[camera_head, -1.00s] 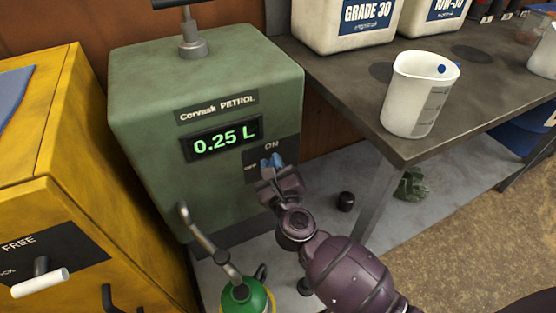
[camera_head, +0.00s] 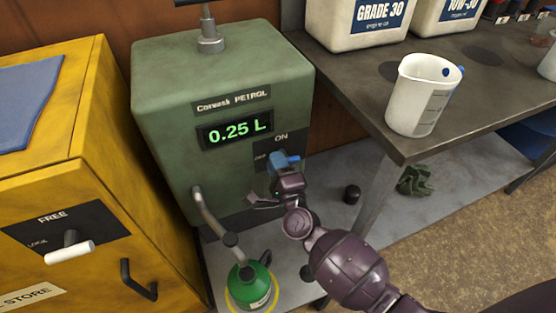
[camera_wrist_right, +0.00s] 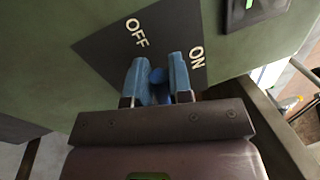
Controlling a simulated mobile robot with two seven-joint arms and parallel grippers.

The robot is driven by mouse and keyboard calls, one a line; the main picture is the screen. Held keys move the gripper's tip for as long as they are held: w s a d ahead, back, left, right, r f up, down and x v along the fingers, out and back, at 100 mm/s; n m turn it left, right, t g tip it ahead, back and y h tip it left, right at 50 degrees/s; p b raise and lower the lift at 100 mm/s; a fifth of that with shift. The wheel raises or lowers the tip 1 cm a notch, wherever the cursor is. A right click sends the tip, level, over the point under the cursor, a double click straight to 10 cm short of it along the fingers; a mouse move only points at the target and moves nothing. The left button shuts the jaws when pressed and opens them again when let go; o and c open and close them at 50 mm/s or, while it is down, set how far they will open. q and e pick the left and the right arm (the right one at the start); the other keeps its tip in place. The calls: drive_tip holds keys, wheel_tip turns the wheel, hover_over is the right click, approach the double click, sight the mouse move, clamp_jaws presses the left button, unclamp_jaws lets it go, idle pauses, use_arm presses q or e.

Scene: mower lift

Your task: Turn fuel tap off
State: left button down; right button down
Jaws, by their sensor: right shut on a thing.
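The green petrol dispenser (camera_head: 170,75) shows 0.25 L on its display. Low on its front is a dark panel (camera_wrist_right: 105,52) marked OFF and ON. The blue fuel tap (camera_wrist_right: 158,77) sits in front of this panel, between my right gripper's blue-padded fingers in the right wrist view. My right gripper (camera_head: 282,162) is shut on the tap, one finger on each side. In the head view the gripper hides most of the tap, and I cannot tell its exact angle. My left gripper is not in view.
A yellow cabinet (camera_head: 85,170) stands at left with a white-handled lever (camera_head: 70,252). A green can (camera_head: 250,287) stands under the dispenser's spout (camera_head: 212,215). A workbench (camera_head: 350,90) at right holds a white measuring jug (camera_head: 420,97) and oil containers (camera_head: 355,20).

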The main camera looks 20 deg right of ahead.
drive_tip(key=shift+f+n, duration=0.1)
drive_tip(key=shift+n, duration=0.6)
drive_tip(key=shift+f+n+y, duration=0.15)
drive_tip(key=shift+n+y, duration=0.25)
drive_tip(key=c, duration=1)
unclamp_jaws()
drive_tip(key=shift+c, duration=0.2)
